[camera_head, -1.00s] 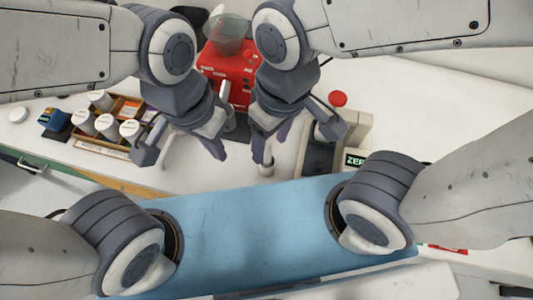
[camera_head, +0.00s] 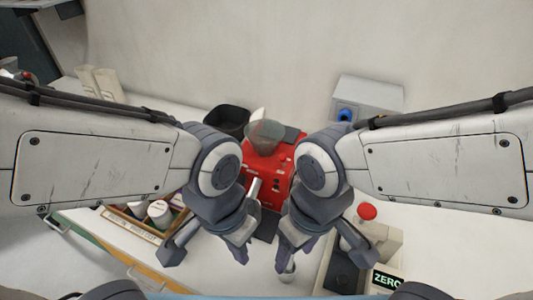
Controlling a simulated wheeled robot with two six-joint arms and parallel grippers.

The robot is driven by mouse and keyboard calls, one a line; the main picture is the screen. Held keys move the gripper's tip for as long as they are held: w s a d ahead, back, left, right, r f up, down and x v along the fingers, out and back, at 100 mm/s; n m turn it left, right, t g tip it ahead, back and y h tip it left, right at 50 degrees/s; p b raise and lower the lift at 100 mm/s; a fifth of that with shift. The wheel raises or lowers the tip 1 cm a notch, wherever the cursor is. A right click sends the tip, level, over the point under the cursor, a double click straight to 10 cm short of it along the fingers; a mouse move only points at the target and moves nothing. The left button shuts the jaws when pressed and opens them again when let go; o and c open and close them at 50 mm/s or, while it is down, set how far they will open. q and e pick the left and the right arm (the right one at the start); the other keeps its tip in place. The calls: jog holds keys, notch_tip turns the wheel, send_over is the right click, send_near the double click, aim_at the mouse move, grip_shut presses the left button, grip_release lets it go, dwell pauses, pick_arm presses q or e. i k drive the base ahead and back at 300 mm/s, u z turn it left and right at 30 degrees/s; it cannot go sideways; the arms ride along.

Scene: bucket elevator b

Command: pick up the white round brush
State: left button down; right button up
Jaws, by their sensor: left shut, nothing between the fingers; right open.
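I cannot pick out the white round brush with certainty. A small white round object (camera_head: 286,274) stands on the white worktop just below my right gripper, partly hidden by its fingers; it may be the brush. My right gripper (camera_head: 292,256) is open and points down above this object; I cannot tell whether they touch. My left gripper (camera_head: 240,252) is shut and empty, pointing down over the worktop to the left of it.
A red machine (camera_head: 270,168) with a clear hopper stands behind the grippers. A wooden tray (camera_head: 134,222) of white-lidded jars lies left. A black bin (camera_head: 227,121) and grey box (camera_head: 366,97) stand behind.

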aim_at(289, 269)
jog(key=k, duration=1)
jog(key=z, duration=1.3)
jog(key=i, duration=0.95)
jog(key=u, duration=1.75)
